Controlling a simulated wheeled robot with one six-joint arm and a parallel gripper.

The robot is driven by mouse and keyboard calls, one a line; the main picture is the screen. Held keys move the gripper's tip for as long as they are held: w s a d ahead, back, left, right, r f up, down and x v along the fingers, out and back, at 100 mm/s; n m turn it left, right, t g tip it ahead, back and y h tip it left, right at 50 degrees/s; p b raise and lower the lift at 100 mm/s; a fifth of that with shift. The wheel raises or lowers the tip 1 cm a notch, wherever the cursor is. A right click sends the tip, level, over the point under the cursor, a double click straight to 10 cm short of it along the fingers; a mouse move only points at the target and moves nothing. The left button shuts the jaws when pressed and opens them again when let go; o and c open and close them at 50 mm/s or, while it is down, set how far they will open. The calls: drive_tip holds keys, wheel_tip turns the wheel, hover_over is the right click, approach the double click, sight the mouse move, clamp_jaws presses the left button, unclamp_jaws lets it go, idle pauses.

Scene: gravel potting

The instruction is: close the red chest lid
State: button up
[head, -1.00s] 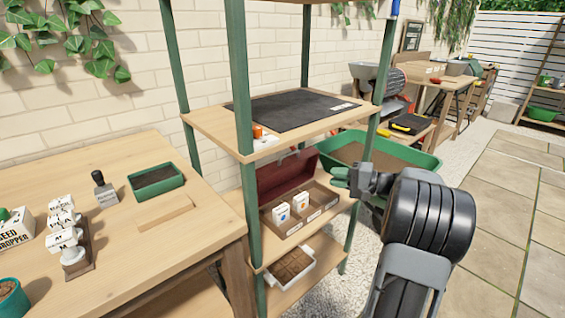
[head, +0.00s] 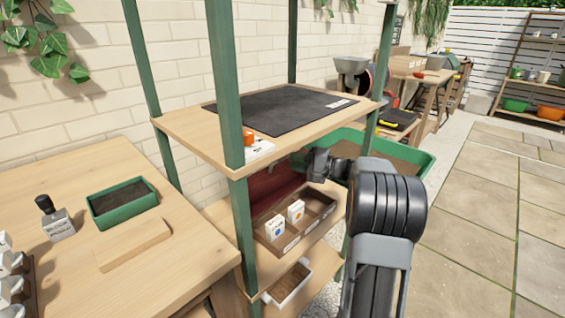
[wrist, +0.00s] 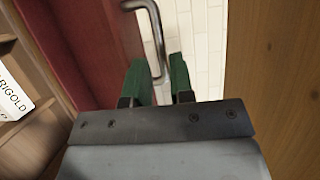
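The chest (head: 291,243) stands on the middle shelf. Its dark red lid (head: 268,192) stands open behind the box, partly hidden by the shelf above and a post. In the wrist view the red lid (wrist: 75,40) fills the left, and a bent metal handle (wrist: 158,40) shows just beyond the fingers.
Two white seed packets (head: 275,227) stand in the chest. The upper shelf (head: 190,128) with a dark mat (head: 280,108) lies close above my gripper. A green shelf post (head: 226,90) stands in front. A green tub (head: 415,165) sits behind my arm.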

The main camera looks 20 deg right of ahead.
sight(283, 159)
drive_tip(key=shift+b+x, duration=0.35)
drive_tip(key=shift+x, duration=2)
drive_tip(key=shift+c, duration=0.5)
clamp_jaws()
